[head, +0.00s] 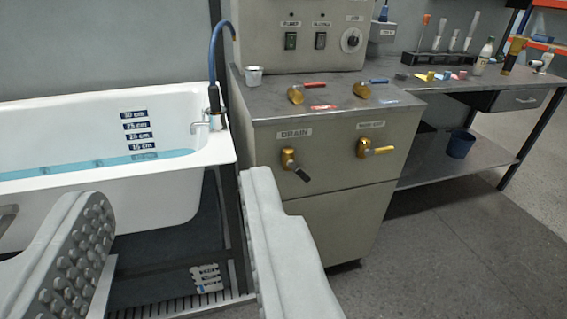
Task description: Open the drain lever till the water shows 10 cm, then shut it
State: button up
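The white bathtub (190,105) stands at the left with pale blue water (60,168) in it. Depth plates (137,126) on its inner wall run down from 30 cm. The water's edge lies just under the 15 cm plate; a lower plate shows faintly at the water, its text unreadable. The drain lever (289,160), brass with a dark handle slanting down to the right, is on the grey cabinet below the label DRAIN. My gripper (176,195) is open and empty, its two grey studded fingers spread in the foreground, apart from the lever.
A second brass lever (372,148) with a yellow handle sits right of the drain lever. The cabinet top (340,100) holds a cup (253,76) and brass parts. A blue hose (212,60) arches at the tub's corner. A workbench (470,85) stands right; floor in front is clear.

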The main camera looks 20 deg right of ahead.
jog(key=w+d+f+n, duration=0.1)
jog(key=w+d+f, duration=0.35)
jog(key=w, duration=0.35)
jog(key=w+d+f+n+h, duration=0.1)
jog(key=w+d+f+n, duration=0.15)
jog(key=w+f, duration=0.4)
jog(key=w+d+f+n, duration=0.1)
jog(key=w+d+f, duration=0.3)
jog(key=w, duration=0.5)
jog(key=n+y, duration=0.2)
jog(key=n, duration=0.2)
send_near(303, 177)
jog(key=shift+t, duration=0.3)
jog(key=w, duration=1)
jog(key=shift+w+a+f, duration=0.1)
jog(key=shift+w+f, duration=0.15)
jog(key=shift+w, duration=0.1)
jog(key=shift+c, duration=0.4)
grip_shut()
